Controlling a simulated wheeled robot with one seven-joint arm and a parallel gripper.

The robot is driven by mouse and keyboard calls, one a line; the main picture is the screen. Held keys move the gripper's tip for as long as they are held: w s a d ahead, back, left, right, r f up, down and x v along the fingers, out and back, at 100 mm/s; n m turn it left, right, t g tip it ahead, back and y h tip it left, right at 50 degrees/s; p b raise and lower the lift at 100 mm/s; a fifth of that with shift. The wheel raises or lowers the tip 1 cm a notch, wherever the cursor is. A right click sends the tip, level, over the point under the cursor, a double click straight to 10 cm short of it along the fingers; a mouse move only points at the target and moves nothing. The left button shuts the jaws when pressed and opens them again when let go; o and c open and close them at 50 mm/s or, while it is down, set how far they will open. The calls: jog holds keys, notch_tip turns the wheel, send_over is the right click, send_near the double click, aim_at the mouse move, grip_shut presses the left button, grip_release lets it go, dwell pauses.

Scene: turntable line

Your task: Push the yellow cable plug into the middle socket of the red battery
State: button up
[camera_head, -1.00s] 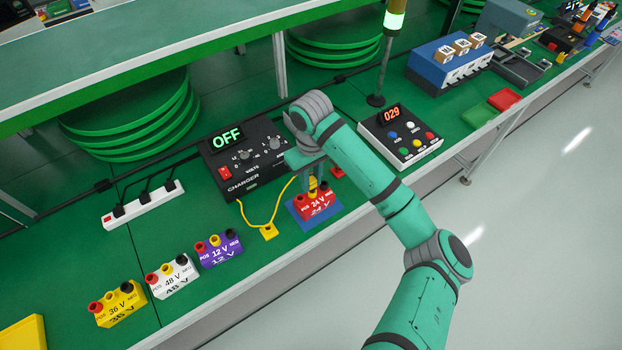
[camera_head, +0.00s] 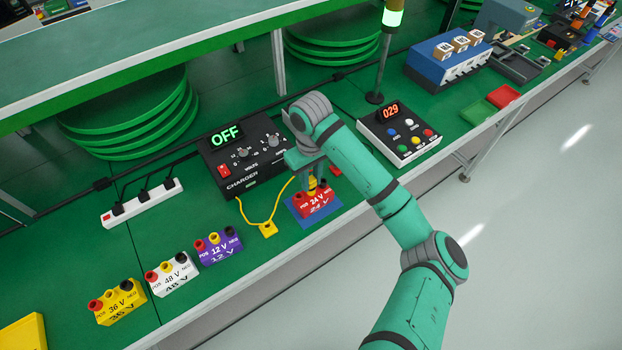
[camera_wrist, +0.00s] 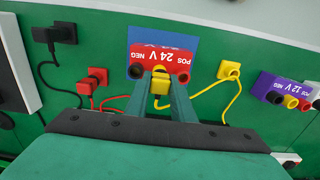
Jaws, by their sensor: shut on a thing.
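The red 24 V battery (camera_head: 316,205) stands on a blue mat (camera_head: 330,217) near the bench's front edge. It also shows in the wrist view (camera_wrist: 160,55), with a black socket on its left and a red socket on its right. My gripper (camera_head: 313,184) is above the battery's middle. In the wrist view its fingers (camera_wrist: 162,92) are shut on a yellow cable plug (camera_wrist: 160,79), lined up with the middle socket. The plug hides that socket, and I cannot tell how deep it sits. A second yellow plug (camera_head: 268,229) lies left of the battery.
A black charger (camera_head: 243,155) reading OFF stands behind. Purple (camera_head: 219,248), white (camera_head: 172,273) and yellow (camera_head: 121,302) batteries stand to the left. A red plug (camera_wrist: 97,76) and a black plug (camera_wrist: 62,34) lie beside the mat. A button box (camera_head: 400,135) is at the right.

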jog(key=shift+w+d+f, duration=0.1)
jog(key=shift+f, duration=0.35)
dwell(0.8)
jog(key=o, duration=1)
jog(key=shift+r, duration=1.6)
jog(key=shift+d+r, duration=0.1)
jog(key=shift+r, duration=2.05)
